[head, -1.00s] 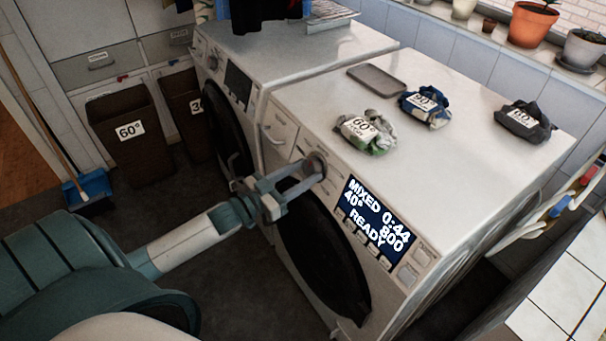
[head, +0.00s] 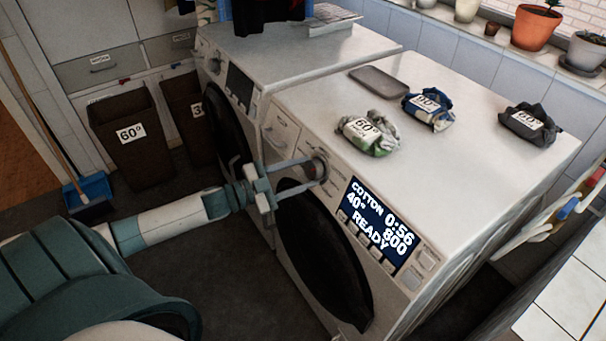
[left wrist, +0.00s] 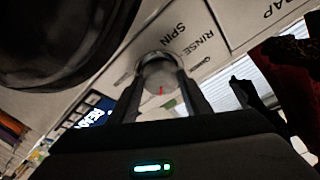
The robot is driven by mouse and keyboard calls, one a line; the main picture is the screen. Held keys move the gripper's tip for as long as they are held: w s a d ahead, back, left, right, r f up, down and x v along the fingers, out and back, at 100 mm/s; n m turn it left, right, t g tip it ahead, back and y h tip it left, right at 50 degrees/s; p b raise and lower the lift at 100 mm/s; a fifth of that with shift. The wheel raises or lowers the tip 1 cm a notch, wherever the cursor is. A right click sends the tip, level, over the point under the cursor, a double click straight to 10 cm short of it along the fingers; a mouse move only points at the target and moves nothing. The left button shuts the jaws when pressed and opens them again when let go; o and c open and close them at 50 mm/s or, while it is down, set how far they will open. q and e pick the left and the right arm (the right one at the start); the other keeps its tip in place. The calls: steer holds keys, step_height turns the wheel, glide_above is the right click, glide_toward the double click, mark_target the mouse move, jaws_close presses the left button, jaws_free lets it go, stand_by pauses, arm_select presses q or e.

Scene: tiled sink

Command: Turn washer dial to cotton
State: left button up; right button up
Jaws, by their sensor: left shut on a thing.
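The washer (head: 420,130) stands at the right, with a round dial (head: 320,168) on its front panel. My left gripper (head: 312,172) is shut on the dial, one finger on each side of it. In the left wrist view the dial (left wrist: 160,76) sits between the two fingers, with a red mark on its face and the words SPIN and RINSE beside it. The washer's display (head: 376,224) reads COTTON, 0:56, 40°, 800 and READY. My right gripper does not show.
Several bundled cloths with labels, such as the grey-green one (head: 368,133), and a grey tray (head: 379,82) lie on the washer top. A second machine (head: 300,52) stands to the left. Brown bins (head: 133,140) stand at the far left. The dark floor between is clear.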

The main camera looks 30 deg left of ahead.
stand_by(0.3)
arm_select(q)
steer(key=o, duration=1)
steer(key=shift+o, duration=0.2)
steer(key=shift+s+a, duration=0.1)
